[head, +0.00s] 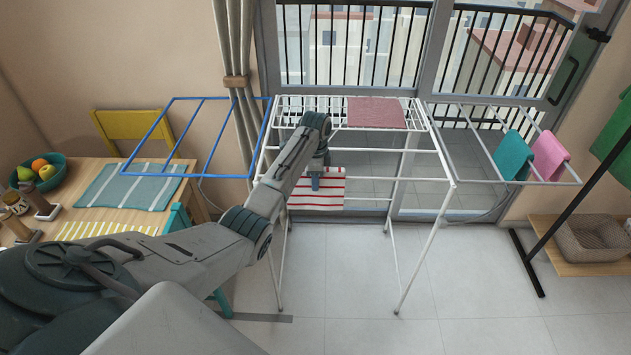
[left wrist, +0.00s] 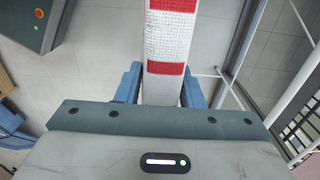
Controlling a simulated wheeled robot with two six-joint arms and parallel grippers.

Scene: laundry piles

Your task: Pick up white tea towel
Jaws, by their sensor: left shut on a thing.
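The white tea towel (head: 325,196) with red stripes hangs among the bars at the left part of the white drying rack in the head view. My left gripper (head: 316,184) comes down onto it from above and is shut on it. In the left wrist view the towel (left wrist: 167,50) shows as a narrow white strip with red bands, and the blue fingers of my left gripper (left wrist: 160,92) stand on either side of it. I cannot tell whether the towel still rests on a rail. My right gripper is in neither view.
The white drying rack (head: 428,133) has a blue left wing (head: 208,150) and a grey right wing (head: 565,183). A pink cloth (head: 376,113) lies on top; teal (head: 513,157) and pink (head: 549,156) cloths hang right. A wooden table (head: 88,172) stands left. Floor (head: 355,280) in front is clear.

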